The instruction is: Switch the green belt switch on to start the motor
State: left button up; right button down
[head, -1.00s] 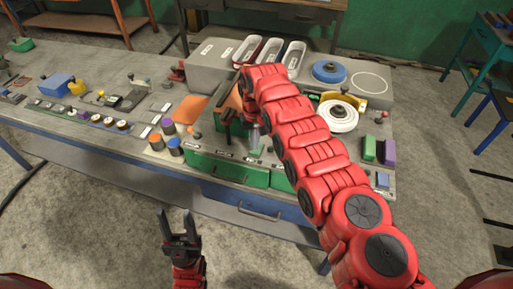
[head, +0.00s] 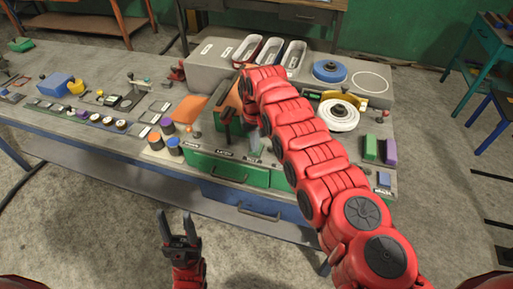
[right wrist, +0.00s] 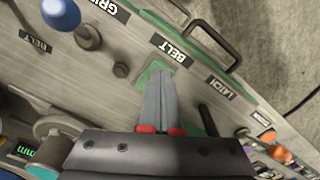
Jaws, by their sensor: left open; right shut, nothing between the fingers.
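In the right wrist view a green plate (right wrist: 146,77) sits on the grey panel beside a label reading BELT (right wrist: 173,49). My right gripper (right wrist: 160,76) is shut and empty, its fingertips over this plate. The fingers hide most of the plate and any lever on it; I cannot tell whether they touch it or how the switch is set. In the head view my right arm largely covers that gripper at the panel. My left gripper (head: 180,220) is open and empty, low in front of the bench.
A drawer handle (right wrist: 207,45) lies beyond the panel edge. A white spool (head: 338,115) stands right of my arm.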

jog(key=shift+f, duration=0.25)
jog(key=shift+r, duration=0.15)
jog(key=shift+r+p, duration=0.6)
jog(key=shift+r, duration=0.35)
jog(key=shift+r+p, duration=0.5)
jog(key=shift+r, duration=1.9)
